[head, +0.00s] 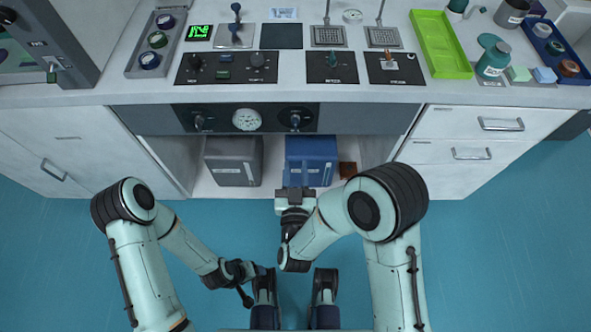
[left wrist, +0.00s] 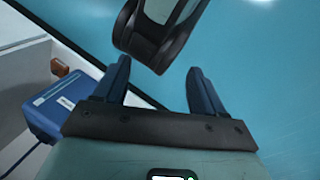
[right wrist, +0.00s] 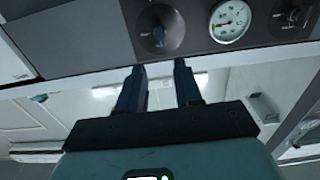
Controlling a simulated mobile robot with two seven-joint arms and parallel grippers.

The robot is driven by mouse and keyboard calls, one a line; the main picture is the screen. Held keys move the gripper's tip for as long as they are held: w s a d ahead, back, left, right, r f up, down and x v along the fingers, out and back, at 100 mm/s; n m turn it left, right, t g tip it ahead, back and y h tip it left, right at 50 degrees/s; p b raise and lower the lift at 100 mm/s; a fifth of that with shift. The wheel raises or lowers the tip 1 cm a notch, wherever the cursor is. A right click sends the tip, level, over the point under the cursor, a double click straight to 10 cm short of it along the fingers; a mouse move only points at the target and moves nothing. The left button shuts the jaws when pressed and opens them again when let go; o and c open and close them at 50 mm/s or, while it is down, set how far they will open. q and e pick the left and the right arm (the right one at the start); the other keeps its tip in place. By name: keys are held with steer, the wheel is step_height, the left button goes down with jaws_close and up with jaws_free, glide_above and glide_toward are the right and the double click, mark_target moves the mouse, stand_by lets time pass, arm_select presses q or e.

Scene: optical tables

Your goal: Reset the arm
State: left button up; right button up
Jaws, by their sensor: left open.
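My right gripper (head: 296,193) points at the open bay under the bench, just in front of the blue box (head: 312,158). In the right wrist view its two fingers (right wrist: 159,65) are apart with nothing between them, below the knob and gauge panel. My left arm is bent low at the left; its hand is small and hard to make out in the head view. In the left wrist view my left gripper (left wrist: 158,67) is open and empty over the teal floor. The blue box also shows at the left of that view (left wrist: 62,105).
The bench top (head: 300,92) holds control panels, a green tray (head: 440,45) and a teal mug (head: 492,62). Below are a gauge (head: 247,120), a grey box (head: 233,158), a brown block (head: 347,170) and drawers (head: 470,137). The floor (head: 490,250) is clear at right.

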stand_by(0.3)
steer(key=s+d+f+m+g+y+p, duration=0.1)
steer(key=s+d+f+g+p, duration=0.35)
steer(key=f+g, duration=0.2)
steer(key=s+d+f+m+g+p, duration=0.1)
steer(key=s+d+f+g+p, duration=0.35)
steer(key=f+p, duration=0.2)
arm_select(q)
steer(key=s+d+r+g+p, duration=0.1)
steer(key=s+r+p, duration=0.1)
steer(key=r, duration=0.6)
steer(key=s+d+r+g+p, duration=0.1)
steer(key=s+r+p, duration=0.1)
steer(key=r, duration=0.6)
steer(key=shift+h+p, duration=0.3)
steer(key=shift+p, duration=0.35)
arm_select(e)
steer(key=s+d+m+g+y, duration=0.1)
steer(key=s+g, duration=0.3)
steer(key=s, duration=0.4)
steer(key=s+d+f+m+g+y, duration=0.1)
steer(key=s+d+g, duration=0.1)
steer(key=s+g, duration=0.2)
steer(key=s, duration=0.3)
steer(key=shift+s+d+f+y, duration=0.15)
steer(key=shift+s+f+y, duration=0.15)
steer(key=shift+s, duration=0.1)
arm_select(q)
steer(key=shift+w+r, duration=0.1)
